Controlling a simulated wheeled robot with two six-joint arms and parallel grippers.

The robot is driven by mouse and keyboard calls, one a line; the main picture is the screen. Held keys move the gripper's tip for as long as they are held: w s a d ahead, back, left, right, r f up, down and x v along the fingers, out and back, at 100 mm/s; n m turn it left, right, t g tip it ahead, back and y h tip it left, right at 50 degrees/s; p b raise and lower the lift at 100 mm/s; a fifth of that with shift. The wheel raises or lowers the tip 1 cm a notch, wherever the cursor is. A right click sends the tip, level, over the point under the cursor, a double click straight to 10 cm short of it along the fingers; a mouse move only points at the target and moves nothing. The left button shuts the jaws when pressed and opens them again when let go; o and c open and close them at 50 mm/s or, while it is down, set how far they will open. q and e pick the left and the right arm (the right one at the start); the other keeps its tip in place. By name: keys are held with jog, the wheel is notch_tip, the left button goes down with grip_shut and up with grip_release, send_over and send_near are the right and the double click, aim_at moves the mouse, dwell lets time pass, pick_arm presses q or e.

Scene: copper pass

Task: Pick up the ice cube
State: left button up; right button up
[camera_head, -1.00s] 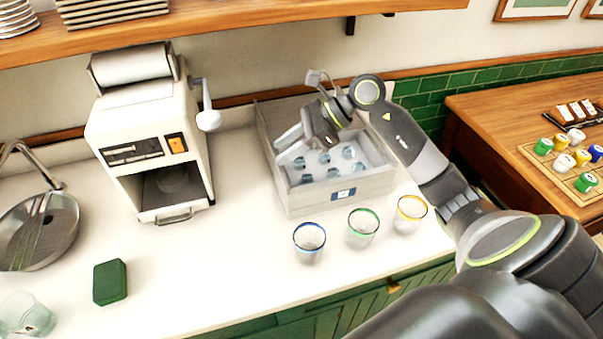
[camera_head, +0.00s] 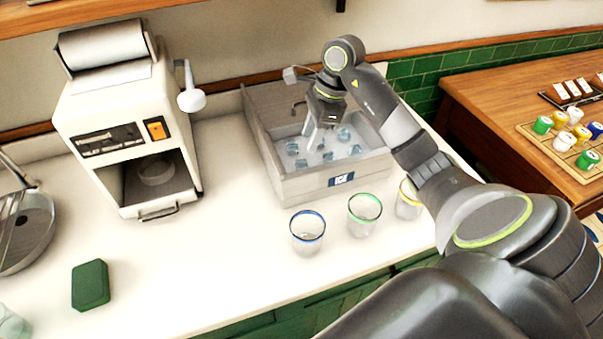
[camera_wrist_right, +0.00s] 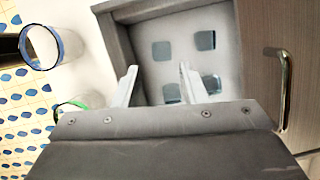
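Several pale blue ice cubes (camera_head: 344,135) lie spread over the floor of the grey ice bin (camera_head: 300,187), which has an "ICE" label on its front. My right gripper (camera_head: 315,141) points down into the bin, among the cubes. In the right wrist view its two fingers (camera_wrist_right: 160,82) are apart, with nothing held between them. In that view one cube (camera_wrist_right: 172,92) shows between the fingers and others lie beyond them. I cannot tell how far the fingertips are above the cubes. My left gripper is not in view.
Blue-rimmed (camera_head: 307,233), green-rimmed (camera_head: 364,214) and yellow-rimmed (camera_head: 408,199) glasses stand in front of the bin; my right arm partly covers the yellow-rimmed one. A white machine (camera_head: 125,115) stands left of the bin. A green block (camera_head: 90,286) lies on the counter, with free room around it.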

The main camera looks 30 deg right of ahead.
aim_at(302, 163)
jog(key=p+x, duration=0.1)
jog(key=x, duration=0.2)
jog(key=shift+a+f+p, duration=0.1)
jog(key=shift+f+p, duration=0.3)
jog(key=shift+p, duration=0.15)
jog(key=x, duration=0.1)
jog(key=p+x, duration=0.1)
jog(key=x, duration=0.1)
jog(key=p+x, duration=0.1)
jog(key=shift+w+d+f, duration=0.1)
jog(key=shift+d+f, duration=0.15)
jog(key=shift+f, duration=0.1)
jog(key=c, duration=0.7)
